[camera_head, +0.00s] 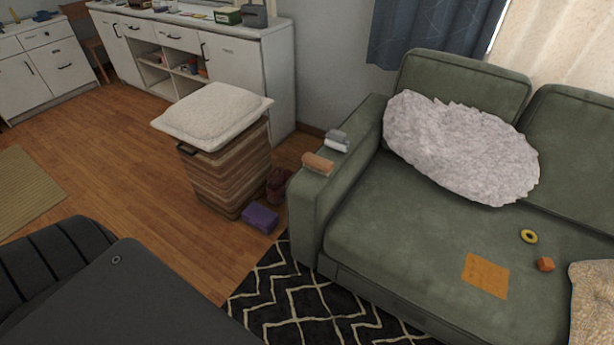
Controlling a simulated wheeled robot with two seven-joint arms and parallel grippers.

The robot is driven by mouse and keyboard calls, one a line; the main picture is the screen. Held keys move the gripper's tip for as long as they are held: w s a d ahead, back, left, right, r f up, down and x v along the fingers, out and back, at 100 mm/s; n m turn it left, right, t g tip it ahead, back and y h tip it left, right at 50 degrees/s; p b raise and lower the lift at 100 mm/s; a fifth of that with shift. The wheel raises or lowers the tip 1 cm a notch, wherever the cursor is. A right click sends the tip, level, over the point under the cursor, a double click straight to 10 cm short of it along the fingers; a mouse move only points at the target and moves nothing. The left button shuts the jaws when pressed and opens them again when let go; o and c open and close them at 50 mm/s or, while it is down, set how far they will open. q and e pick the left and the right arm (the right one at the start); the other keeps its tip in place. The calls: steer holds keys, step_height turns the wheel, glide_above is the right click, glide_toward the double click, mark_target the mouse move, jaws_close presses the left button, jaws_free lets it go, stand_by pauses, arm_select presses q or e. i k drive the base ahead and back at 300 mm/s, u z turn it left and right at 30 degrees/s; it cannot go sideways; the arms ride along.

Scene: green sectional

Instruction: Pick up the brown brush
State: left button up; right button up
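A small brown block-like thing, which looks like the brown brush (318,162), lies on top of the left armrest of the green sofa (345,190). It is near the armrest's outer side, and its bristles cannot be made out. A grey and white item (337,141) lies just behind it on the same armrest, a little apart. Neither of my grippers shows in the head view.
A wicker basket (232,180) with a white cushion (215,113) on top stands left of the sofa. A purple box (261,219) is on the floor beside it. A black patterned rug (310,310) lies before the sofa. Open wooden floor (130,205) is at left.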

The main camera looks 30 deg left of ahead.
mark_target(317, 164)
steer(key=u, duration=1.8)
steer(key=i, duration=1.2)
steer(key=z, duration=2.4)
